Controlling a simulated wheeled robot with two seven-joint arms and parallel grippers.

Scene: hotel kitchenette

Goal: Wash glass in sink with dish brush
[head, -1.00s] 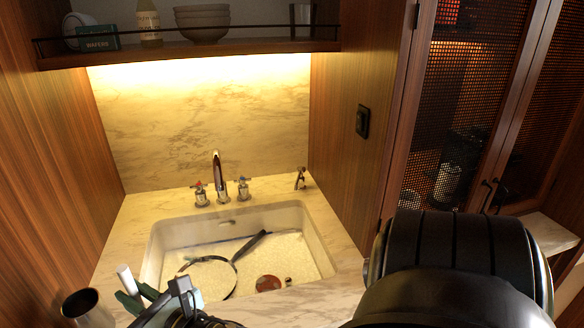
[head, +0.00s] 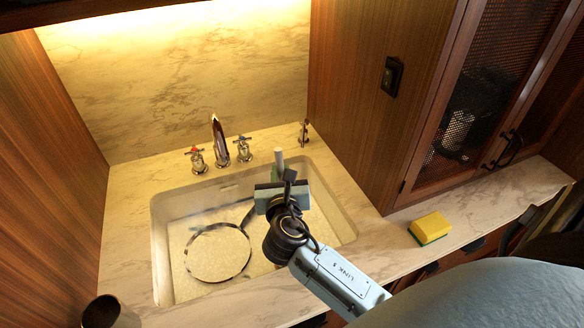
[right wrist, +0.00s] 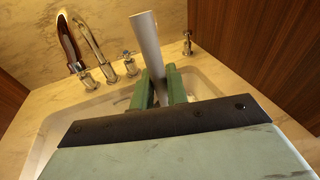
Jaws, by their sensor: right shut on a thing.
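My right gripper (head: 276,178) is over the right part of the sink (head: 160,245). Its green fingers also show in the right wrist view (right wrist: 160,88), shut on a pale grey-white stick (right wrist: 147,42), which looks like the handle of the dish brush. The stick's upper end also shows in the head view (head: 279,157); no bristles are visible. A dark metallic-looking cup (head: 102,312), perhaps the glass, stands on the counter left of the sink, partly cut off by the frame's lower edge. My left gripper is not in view.
A round dark-rimmed pan-like thing (head: 188,266) with a handle lies in the sink. The faucet (head: 219,140) and two taps stand behind it. A yellow sponge (head: 430,226) lies on the counter to the right. Wooden walls close in both sides of the sink.

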